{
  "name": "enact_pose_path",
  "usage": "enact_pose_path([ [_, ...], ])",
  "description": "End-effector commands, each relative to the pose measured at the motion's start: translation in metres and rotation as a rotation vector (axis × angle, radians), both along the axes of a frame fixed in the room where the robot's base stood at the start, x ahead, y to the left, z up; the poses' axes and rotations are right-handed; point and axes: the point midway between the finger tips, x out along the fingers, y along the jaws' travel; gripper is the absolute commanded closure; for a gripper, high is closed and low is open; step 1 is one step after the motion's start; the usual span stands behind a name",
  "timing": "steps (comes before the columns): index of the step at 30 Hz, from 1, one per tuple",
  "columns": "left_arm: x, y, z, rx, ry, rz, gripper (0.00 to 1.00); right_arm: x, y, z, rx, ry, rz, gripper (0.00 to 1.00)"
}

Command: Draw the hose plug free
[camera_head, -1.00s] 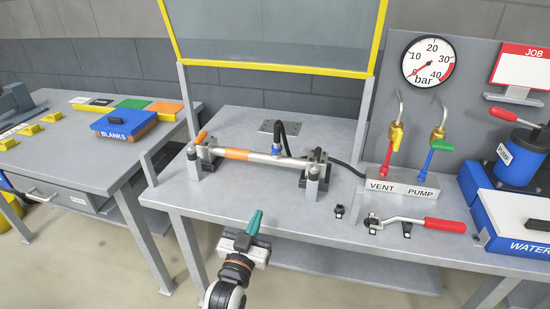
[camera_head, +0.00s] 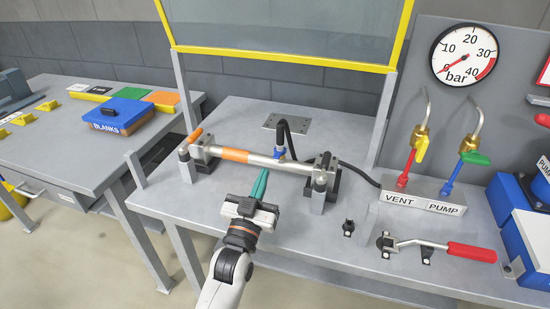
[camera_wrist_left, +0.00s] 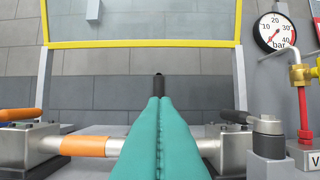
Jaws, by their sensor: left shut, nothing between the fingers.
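A steel tube with an orange band (camera_head: 233,155) lies across two clamp blocks on the bench. A blue hose plug (camera_head: 280,153) sits at the tube's middle, with a black hose (camera_head: 283,130) arching up behind it. My left gripper (camera_head: 263,174), with teal fingers, is shut and empty in front of the tube, just left of and below the plug. In the left wrist view the shut fingers (camera_wrist_left: 160,106) point at the tube and hide its middle and the plug. Only a dark upright hose piece (camera_wrist_left: 159,84) shows beyond their tips. My right gripper is out of view.
A clamp block stands at each tube end, the left (camera_head: 193,158) and the right (camera_head: 322,184). A yellow-framed clear screen (camera_head: 285,30) rises behind. The vent and pump valve block (camera_head: 422,200) and a red-handled lever tool (camera_head: 440,248) are at right.

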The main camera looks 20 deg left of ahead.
Motion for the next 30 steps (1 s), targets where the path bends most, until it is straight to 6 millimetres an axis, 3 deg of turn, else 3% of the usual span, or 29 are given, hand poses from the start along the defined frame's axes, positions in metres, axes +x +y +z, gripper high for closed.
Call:
enact_pose_path([
  [5, 0.022, -0.001, 0.01, 0.0, -0.004, 0.0, 1.0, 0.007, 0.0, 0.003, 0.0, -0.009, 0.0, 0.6],
  [16, 0.096, -0.003, 0.036, 0.0, -0.002, 0.0, 1.0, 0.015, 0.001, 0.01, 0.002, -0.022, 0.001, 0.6],
  [18, 0.092, -0.003, 0.015, 0.0, 0.006, 0.0, 1.0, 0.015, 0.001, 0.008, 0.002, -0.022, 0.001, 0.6],
  [21, 0.092, -0.003, 0.004, 0.0, 0.003, 0.0, 1.0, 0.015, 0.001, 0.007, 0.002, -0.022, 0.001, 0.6],
  [30, 0.092, -0.003, -0.008, 0.0, 0.0, 0.0, 1.0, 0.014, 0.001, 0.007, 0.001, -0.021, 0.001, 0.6],
])
